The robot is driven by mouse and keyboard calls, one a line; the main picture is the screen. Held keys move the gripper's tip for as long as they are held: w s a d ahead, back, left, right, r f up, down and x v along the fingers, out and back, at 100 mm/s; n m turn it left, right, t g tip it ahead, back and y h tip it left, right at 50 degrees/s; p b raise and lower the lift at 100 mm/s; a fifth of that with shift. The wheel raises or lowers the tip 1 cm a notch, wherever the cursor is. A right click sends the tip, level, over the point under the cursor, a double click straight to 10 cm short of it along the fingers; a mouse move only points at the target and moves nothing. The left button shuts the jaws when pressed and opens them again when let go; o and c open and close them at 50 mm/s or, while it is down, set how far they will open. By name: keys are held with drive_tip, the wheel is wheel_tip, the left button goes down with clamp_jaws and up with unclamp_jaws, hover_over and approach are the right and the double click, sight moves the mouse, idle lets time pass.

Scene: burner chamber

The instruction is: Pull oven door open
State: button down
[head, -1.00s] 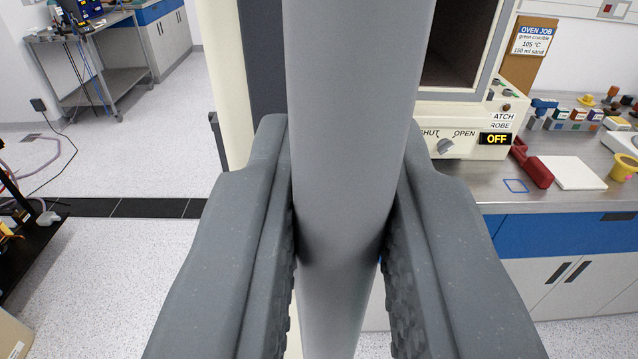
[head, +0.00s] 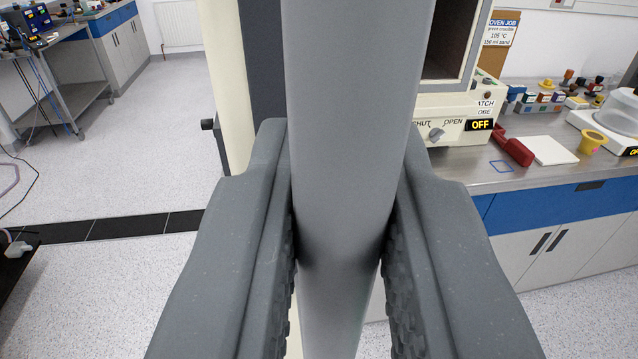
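My gripper (head: 342,215) is shut on the oven door handle (head: 345,110), a thick grey upright bar that fills the middle of the view. A finger presses on each side of the bar. Behind it stands the oven door (head: 230,90), a cream slab with a dark grey strip, seen at a steep angle. The door stands open, and the dark oven chamber (head: 448,40) shows to the right of the handle. Below the chamber is the cream oven panel, with a knob (head: 436,134) between SHUT and OPEN and a display (head: 479,125) reading OFF. The handle hides the door's hinge side.
A steel counter (head: 462,175) with blue drawers stands at right. A bench (head: 60,40) stands at far left.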

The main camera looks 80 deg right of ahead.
drive_tip(key=shift+s+a+r, duration=0.2)
drive_tip(key=shift+a+r, duration=0.05)
drive_tip(key=shift+r, duration=0.05)
drive_tip(key=c, duration=1.6)
unclamp_jaws()
drive_tip(key=shift+o, duration=0.8)
drive_tip(key=shift+s+a+r, duration=0.1)
drive_tip(key=shift+s, duration=0.2)
drive_tip(key=shift+w+d+f, duration=0.2)
drive_tip(key=shift+w+d, duration=0.05)
